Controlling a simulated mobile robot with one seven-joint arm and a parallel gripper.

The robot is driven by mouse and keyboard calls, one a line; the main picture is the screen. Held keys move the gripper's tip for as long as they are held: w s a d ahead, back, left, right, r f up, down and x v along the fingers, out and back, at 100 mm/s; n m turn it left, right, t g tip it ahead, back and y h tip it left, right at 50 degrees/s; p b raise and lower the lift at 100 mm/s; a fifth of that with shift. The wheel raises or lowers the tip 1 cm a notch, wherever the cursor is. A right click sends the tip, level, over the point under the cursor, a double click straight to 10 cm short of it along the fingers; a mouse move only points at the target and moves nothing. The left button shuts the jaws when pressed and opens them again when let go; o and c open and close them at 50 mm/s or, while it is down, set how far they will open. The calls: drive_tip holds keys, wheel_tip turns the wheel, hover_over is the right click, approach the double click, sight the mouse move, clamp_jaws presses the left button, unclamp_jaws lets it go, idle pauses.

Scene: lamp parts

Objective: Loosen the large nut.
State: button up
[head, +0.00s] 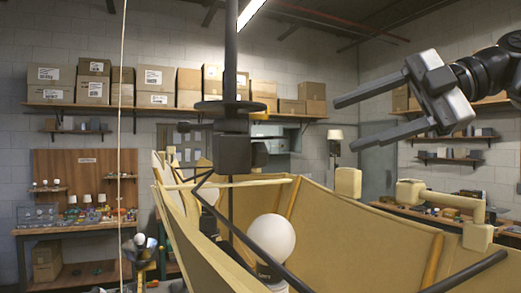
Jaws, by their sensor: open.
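A large lamp shade (340,215) of tan panels fills the lower middle of the head view. A dark upright rod (230,60) rises through it, carrying a wide black disc (212,106) and a dark block (233,153) below it. I cannot tell for sure which of these parts is the large nut. A white bulb (271,238) stands inside the shade, with dark struts beside it. My gripper (345,124) is at the upper right, open and empty, its fingers pointing left. It appears apart from the rod and shade.
Tan blocks (410,192) stand up from the shade's right rim. A thin pale cord (121,110) hangs at the left. Workbenches and a shelf of cardboard boxes (160,85) line the back wall. The air between my gripper and the rod looks clear.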

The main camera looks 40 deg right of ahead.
sight(258, 155)
drive_tip(key=x, duration=1.6)
drive_tip(key=shift+r, duration=0.15)
drive_tip(key=shift+c, duration=0.3)
drive_tip(key=c, duration=1)
drive_tip(key=shift+w+r+m+g, duration=0.15)
drive_tip(key=shift+m+g, duration=0.6)
drive_tip(key=shift+g, duration=0.3)
drive_tip(key=shift+w+r+m+g, duration=0.15)
drive_tip(key=shift+m+g, duration=0.6)
drive_tip(key=shift+g, duration=0.3)
